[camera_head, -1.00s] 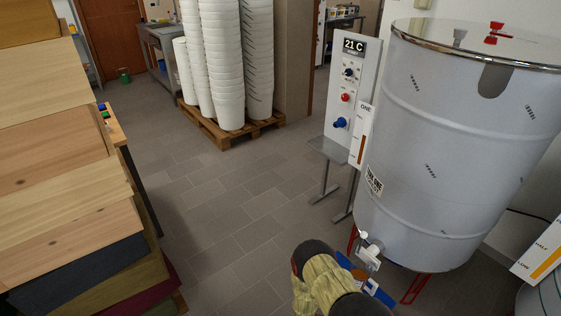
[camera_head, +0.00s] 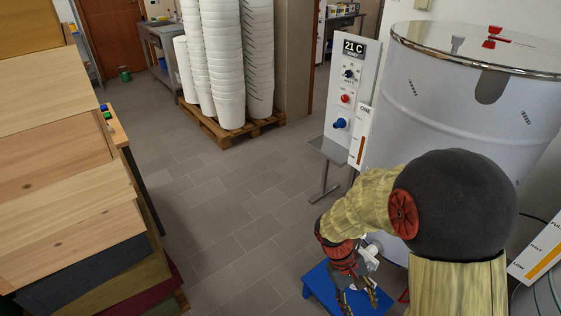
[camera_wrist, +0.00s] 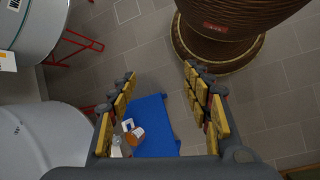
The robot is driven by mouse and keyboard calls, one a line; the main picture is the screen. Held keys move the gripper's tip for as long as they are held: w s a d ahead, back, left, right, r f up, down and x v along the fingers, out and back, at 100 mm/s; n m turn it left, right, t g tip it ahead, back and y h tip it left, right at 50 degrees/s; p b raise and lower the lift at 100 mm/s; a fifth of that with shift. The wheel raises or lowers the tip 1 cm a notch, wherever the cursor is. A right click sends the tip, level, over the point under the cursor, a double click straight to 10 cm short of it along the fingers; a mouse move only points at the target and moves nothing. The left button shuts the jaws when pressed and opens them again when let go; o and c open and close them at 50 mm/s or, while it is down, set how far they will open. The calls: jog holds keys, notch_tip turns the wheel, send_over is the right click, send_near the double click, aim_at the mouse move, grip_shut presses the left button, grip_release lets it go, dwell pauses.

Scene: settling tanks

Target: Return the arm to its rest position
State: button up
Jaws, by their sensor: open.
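My arm reaches in from the lower right of the head view and bends down to my gripper (camera_head: 357,300), which is low in front of the tank's white tap (camera_head: 372,256).
A large grey tank (camera_head: 400,120) stands close on the right, partly hidden by my arm. A control panel (camera_head: 350,95) is beside it. Stacked wooden boxes (camera_head: 60,160) line the left. White buckets (camera_head: 222,70) stand on a pallet (camera_head: 215,130). The middle floor (camera_head: 235,200) is clear.

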jog(key=s+a+r+m+t+y+p, duration=0.1)
jog(key=s+r+t, duration=0.1)
jog(key=r, duration=0.8)
jog(key=s+a+r+m+t+y+p, duration=0.1)
jog(key=r+t, duration=0.3)
jog(key=r, duration=0.6)
jog(key=s+a+r+m+t+y+p, duration=0.1)
jog(key=s+r+m+t+y+p, duration=0.1)
jog(key=r, duration=0.8)
jog(key=shift+s+r+t, duration=0.2)
jog(key=shift+s+t, duration=0.6)
jog(key=shift+s, duration=0.25)
jog(key=shift+a, duration=0.1)
jog(key=shift+c, duration=0.6)
